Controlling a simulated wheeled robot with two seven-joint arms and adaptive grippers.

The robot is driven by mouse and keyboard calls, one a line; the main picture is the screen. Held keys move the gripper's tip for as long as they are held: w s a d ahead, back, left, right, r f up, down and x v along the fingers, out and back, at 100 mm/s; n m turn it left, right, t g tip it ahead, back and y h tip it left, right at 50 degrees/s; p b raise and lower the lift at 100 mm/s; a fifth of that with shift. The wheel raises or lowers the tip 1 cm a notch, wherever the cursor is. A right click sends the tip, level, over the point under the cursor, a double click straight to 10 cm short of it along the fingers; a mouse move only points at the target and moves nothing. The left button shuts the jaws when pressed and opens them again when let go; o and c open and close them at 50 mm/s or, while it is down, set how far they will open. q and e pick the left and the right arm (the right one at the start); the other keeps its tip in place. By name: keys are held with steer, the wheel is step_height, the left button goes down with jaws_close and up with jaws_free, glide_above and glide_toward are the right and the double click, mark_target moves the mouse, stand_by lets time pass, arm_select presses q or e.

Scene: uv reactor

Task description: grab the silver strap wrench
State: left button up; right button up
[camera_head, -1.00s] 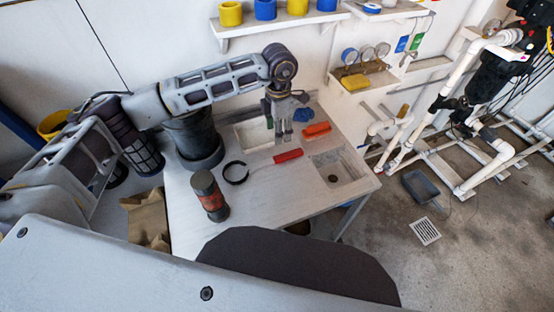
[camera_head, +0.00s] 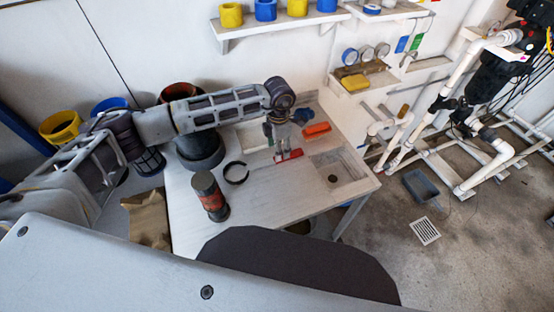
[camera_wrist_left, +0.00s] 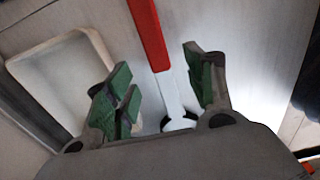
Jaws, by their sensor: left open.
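The strap wrench lies on the white table, with a red handle (camera_head: 292,155), a thin silver shank and a black strap loop (camera_head: 236,173) at its left end. In the left wrist view the red handle (camera_wrist_left: 149,32) runs down from the top edge, and the silver shank (camera_wrist_left: 171,95) passes between the fingers to part of the black loop. My left gripper (camera_head: 282,154) is over the wrench where handle and shank meet. In the left wrist view my left gripper (camera_wrist_left: 160,78) is open, its green-padded fingers on either side of the shank. My right gripper is not in view.
A dark cylinder with a red band (camera_head: 209,196) stands near the table's front left. A black bucket (camera_head: 200,150) stands behind the loop. A pale basin (camera_wrist_left: 60,70) lies left of the fingers. An orange-red object (camera_head: 317,129) lies at the back right. The table's front middle is clear.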

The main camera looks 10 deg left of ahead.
mark_target(265, 163)
arm_select(q)
steer(key=shift+f, duration=0.15)
steer(key=shift+a+f+p, duration=0.2)
steer(key=shift+f+p, duration=0.2)
steer(key=shift+f, duration=2.05)
jaws_close()
